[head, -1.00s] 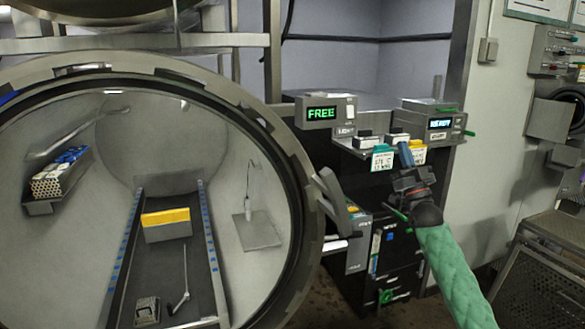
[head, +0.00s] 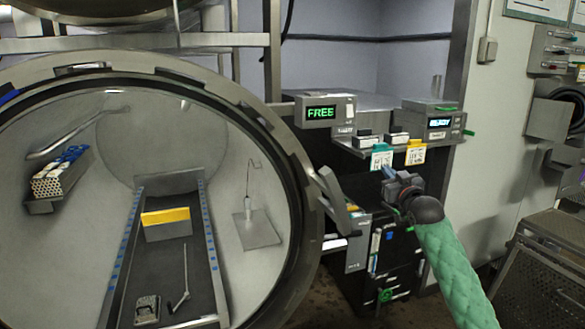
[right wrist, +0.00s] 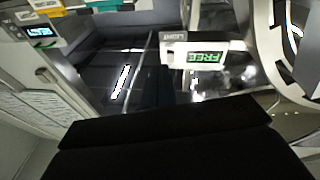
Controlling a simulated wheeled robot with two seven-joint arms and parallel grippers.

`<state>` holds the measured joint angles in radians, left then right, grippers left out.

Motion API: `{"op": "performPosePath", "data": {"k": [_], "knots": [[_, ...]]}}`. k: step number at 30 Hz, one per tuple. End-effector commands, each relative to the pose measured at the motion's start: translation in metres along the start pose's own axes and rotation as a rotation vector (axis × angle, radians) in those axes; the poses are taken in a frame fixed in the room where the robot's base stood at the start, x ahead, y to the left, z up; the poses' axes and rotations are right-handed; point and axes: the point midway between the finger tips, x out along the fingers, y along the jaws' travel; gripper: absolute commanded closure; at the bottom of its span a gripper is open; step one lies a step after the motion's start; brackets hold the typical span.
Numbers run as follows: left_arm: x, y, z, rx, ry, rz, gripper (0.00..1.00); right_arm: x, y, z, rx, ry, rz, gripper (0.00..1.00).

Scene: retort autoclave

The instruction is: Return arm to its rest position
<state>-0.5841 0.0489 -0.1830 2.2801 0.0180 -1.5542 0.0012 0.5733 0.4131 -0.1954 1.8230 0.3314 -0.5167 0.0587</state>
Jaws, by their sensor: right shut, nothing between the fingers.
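My right gripper (head: 389,177) is in the right half of the head view, at the end of my green-sleeved arm. It is shut and empty, in front of the shelf with the tags and apart from it as far as I can tell. In the right wrist view a wide black shape fills the lower part, and the fingertips cannot be made out. My left gripper is not in view.
The open round autoclave (head: 300,190) fills the left, with a yellow-topped block (head: 167,224) inside. A FREE display box (head: 322,113) and a READY display box (head: 432,121) stand behind my gripper. The FREE box also shows in the right wrist view (right wrist: 193,51). A perforated metal stand (head: 540,275) is at right.

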Motion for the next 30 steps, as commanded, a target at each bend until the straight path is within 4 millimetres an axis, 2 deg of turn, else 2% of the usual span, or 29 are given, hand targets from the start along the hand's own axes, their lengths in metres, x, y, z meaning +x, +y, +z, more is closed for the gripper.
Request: {"op": "performPosePath", "data": {"k": [4,8,12,18,24,30], "knots": [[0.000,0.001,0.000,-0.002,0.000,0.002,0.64,-0.016,-0.016,0.013,-0.053,-0.177,0.018,1.00],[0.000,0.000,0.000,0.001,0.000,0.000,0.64,-0.046,-0.036,0.049,-0.083,-0.359,0.031,1.00],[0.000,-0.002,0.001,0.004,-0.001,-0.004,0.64,-0.099,-0.067,0.105,-0.097,-0.577,0.038,1.00],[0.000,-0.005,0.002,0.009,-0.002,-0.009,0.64,-0.178,-0.107,0.174,-0.086,-0.818,0.034,1.00],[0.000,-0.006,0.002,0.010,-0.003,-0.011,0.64,-0.254,-0.145,0.228,-0.058,-0.991,0.019,1.00],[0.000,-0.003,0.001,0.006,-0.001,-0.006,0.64,-0.325,-0.181,0.270,-0.019,-1.117,-0.003,1.00]]}}
